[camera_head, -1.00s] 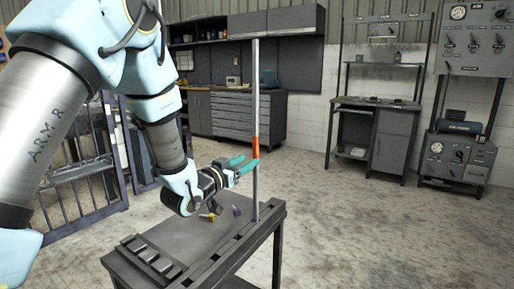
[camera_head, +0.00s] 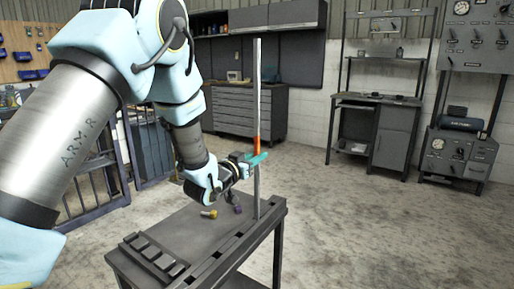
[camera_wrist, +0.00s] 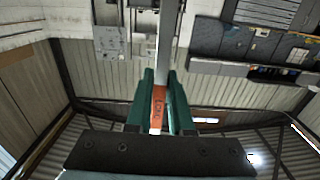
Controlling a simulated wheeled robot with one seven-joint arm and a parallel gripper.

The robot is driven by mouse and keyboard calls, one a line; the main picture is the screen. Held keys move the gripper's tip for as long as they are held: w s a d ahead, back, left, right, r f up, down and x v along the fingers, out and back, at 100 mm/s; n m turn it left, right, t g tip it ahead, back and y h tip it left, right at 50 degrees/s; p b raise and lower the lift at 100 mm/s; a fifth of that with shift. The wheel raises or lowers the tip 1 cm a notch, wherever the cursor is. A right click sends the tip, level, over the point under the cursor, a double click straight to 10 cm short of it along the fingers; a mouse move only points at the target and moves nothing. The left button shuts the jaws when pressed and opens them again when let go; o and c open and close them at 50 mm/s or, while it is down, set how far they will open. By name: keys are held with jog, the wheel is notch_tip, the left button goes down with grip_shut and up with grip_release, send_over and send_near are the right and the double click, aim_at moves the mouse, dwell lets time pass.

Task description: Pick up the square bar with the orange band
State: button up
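The square bar (camera_head: 257,95) is a tall grey post standing upright at the edge of the dark work table (camera_head: 165,222). Its orange band (camera_head: 256,144) is about mid-height. My gripper (camera_head: 257,158) has its teal fingers around the bar, at the lower part of the band. In the wrist view, the fingers of my gripper (camera_wrist: 160,100) lie on either side of the orange band (camera_wrist: 158,104), very close to it. I cannot tell whether they press on it. The bar (camera_wrist: 168,35) runs on past the fingertips.
A yellow piece (camera_head: 209,213) and a small purple piece (camera_head: 238,209) are on the table, below my gripper. A dark slotted holder (camera_head: 150,256) lies at the table's front left. A barred fence (camera_head: 90,185) stands left. Open floor lies to the right.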

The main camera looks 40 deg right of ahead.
grip_shut()
dwell(0.8)
jog(key=shift+r, duration=0.15)
